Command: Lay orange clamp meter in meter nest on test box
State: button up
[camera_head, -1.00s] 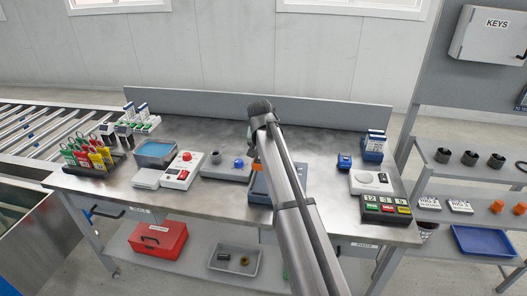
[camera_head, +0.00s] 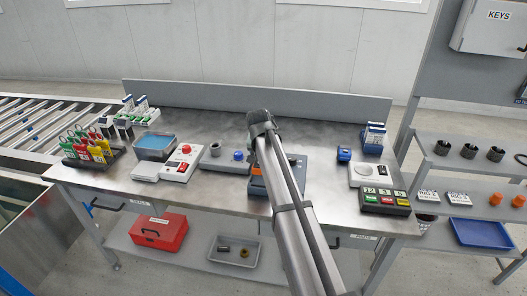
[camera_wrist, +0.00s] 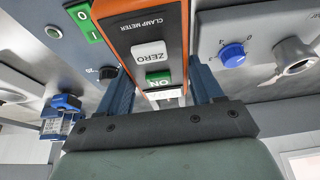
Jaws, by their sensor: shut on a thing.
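The orange clamp meter (camera_wrist: 151,45) is held between the two blue fingers of my gripper (camera_wrist: 160,92) in the wrist view. Its dark face shows a white ZERO button and a green ON button. In the head view a little orange (camera_head: 257,187) shows beside my arm, which hides the gripper and most of the meter. The blue-grey test box (camera_head: 299,164) stands behind and beside my arm on the bench. Its panel (camera_wrist: 62,25) fills the upper left of the wrist view, with a green switch and a black knob. I cannot make out the meter nest, nor whether the meter touches the box.
Left of the box stands a grey pump unit (camera_head: 225,162) with a blue knob, then a white box with a red button (camera_head: 181,163). To the right are a white scale (camera_head: 370,175) and a dark box with coloured keys (camera_head: 385,201). Bare bench lies between.

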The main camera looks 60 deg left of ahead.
jog(key=shift+f, duration=2.1)
jog(key=shift+f, duration=0.1)
jog(key=o, duration=1.1)
jog(key=shift+o, duration=0.8)
jog(key=shift+s, duration=0.1)
jog(key=shift+o, duration=0.2)
jog(key=shift+s+f, duration=0.1)
jog(key=shift+s, duration=0.05)
jog(key=v, duration=1.4)
jog(key=shift+w+d, duration=0.1)
jog(key=shift+w, duration=0.2)
